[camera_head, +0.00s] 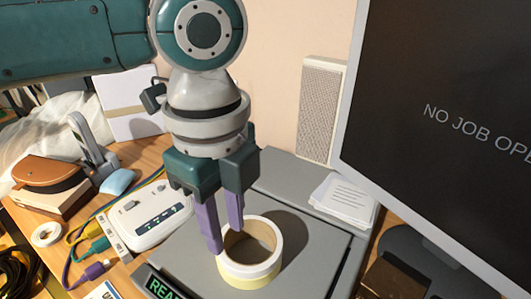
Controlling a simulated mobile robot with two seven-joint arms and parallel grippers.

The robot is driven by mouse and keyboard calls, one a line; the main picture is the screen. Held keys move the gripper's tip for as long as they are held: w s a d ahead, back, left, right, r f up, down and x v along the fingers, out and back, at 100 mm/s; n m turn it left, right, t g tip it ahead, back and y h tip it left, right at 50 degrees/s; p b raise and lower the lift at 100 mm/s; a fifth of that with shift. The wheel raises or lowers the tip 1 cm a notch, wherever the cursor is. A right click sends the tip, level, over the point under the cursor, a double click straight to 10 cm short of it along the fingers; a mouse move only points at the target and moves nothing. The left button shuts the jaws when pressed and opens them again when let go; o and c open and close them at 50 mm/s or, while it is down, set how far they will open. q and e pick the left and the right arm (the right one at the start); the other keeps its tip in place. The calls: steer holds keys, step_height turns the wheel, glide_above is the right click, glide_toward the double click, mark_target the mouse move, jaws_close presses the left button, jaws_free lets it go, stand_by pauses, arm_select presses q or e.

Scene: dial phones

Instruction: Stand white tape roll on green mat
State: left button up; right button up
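The white tape roll (263,273) lies flat with its hole facing up, on the grey top of a device (187,253). Its lower side looks pale yellow. My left gripper (226,240) points down at the roll's left side, its two purple fingers apart. The left finger's tip is at the roll's outer left edge. The other finger's tip overlaps the rim by the hole; I cannot tell whether either finger touches the roll. No green mat can be made out. My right gripper is not in view.
A monitor (440,110) fills the right side. A stack of white cards (343,197) lies behind the roll. A white box with a small display (147,217), cables and a brown round-lidded box (50,172) crowd the left. A speaker-like panel (320,110) stands at the back.

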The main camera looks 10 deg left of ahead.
mark_target(232, 263)
arm_select(q)
step_height(232, 263, down, 7)
steer(key=b, duration=0.5)
steer(key=shift+f, duration=0.4)
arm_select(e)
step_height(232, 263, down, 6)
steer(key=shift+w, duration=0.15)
arm_select(q)
steer(key=shift+w, duration=0.1)
steer(key=shift+c, duration=0.2)
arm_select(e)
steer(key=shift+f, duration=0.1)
arm_select(q)
jaws_close()
steer(key=shift+r, duration=0.1)
steer(key=shift+r+p, duration=2.5)
steer(key=shift+p, duration=0.2)
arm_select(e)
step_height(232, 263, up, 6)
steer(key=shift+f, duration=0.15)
